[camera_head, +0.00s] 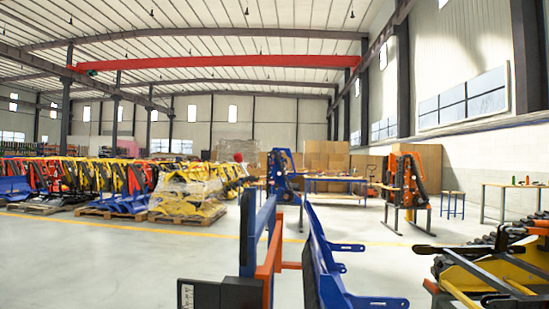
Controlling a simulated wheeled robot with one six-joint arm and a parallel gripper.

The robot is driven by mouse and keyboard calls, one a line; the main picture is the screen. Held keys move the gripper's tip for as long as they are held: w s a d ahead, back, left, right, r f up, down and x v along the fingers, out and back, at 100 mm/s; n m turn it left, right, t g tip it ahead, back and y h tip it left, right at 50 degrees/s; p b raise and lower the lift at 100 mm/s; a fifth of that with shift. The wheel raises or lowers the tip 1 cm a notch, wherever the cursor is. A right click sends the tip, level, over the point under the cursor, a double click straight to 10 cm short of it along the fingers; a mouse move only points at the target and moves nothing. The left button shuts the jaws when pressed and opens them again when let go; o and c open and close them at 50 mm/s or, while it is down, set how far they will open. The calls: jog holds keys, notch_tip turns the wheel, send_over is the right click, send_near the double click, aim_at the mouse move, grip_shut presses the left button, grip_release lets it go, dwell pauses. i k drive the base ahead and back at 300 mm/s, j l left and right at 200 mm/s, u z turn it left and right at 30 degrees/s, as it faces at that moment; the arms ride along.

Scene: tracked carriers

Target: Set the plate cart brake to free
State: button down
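I cannot make out a plate cart or a brake lever in this view. My gripper is not recognisable in the picture. In the near middle stands a blue and orange steel frame (320,255) with upright blue plates and dark inner faces. Its lower part is cut off by the bottom edge. A black box-like part (228,294) with a small white label sits at its lower left. I cannot tell whether this frame belongs to the cart. A small red round thing (238,157) shows farther back, too small to identify.
A yellow and black machine (495,265) with an orange part stands at the near right. An orange machine (405,185) on a stand is behind it. Wrapped yellow machines (190,195) on pallets stand at the left. The grey floor (110,265) at the left front is clear.

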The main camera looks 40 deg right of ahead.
aim_at(238, 157)
jog(key=i+z, duration=0.15)
jog(key=z, duration=0.3)
jog(key=i+j+z, duration=0.1)
jog(key=z, duration=0.3)
jog(key=i+j+z, duration=0.15)
jog(key=z, duration=0.3)
jog(key=i+j+z, duration=0.1)
jog(key=z, duration=0.35)
jog(key=i+j+z, duration=0.15)
jog(key=j, duration=0.35)
jog(key=i+j+z, duration=0.15)
jog(key=j, duration=0.35)
jog(key=i+j+z, duration=0.1)
jog(key=j, duration=0.45)
jog(key=i+j+z, duration=0.15)
jog(key=j, duration=0.4)
jog(key=j+z, duration=0.15)
jog(key=j, duration=0.35)
jog(key=k+j, duration=0.2)
jog(key=k, duration=0.2)
jog(key=k+j, duration=0.2)
jog(key=k, duration=0.25)
